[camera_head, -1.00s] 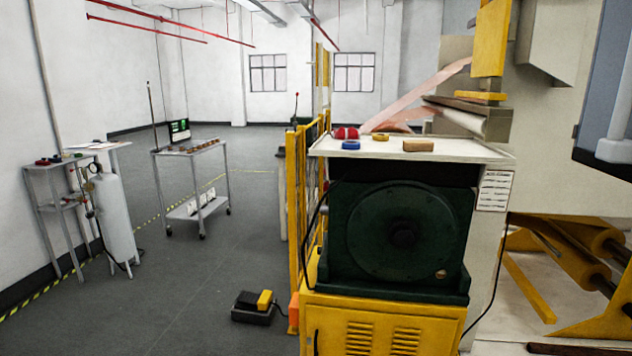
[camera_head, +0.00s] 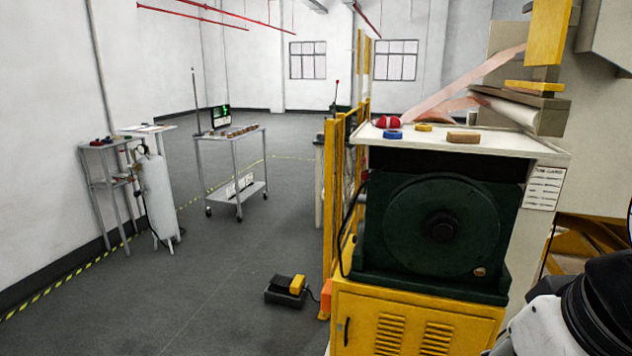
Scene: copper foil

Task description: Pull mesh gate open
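A yellow-framed mesh gate or fence (camera_head: 333,205) stands edge-on in the middle of the view, just left of the dark green machine. Its mesh panel is seen at a steep angle, and I cannot tell whether it is open or shut. The machine and its white top hide part of it. Part of my own arm, white and black, shows at the lower right corner. My gripper is not in view.
The green machine (camera_head: 440,225) sits on a yellow cabinet (camera_head: 415,315). A foot pedal (camera_head: 285,291) lies on the floor left of it. A wheeled cart (camera_head: 232,138), a gas cylinder (camera_head: 157,195) and a side table (camera_head: 95,145) stand further left. Grey floor between is open.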

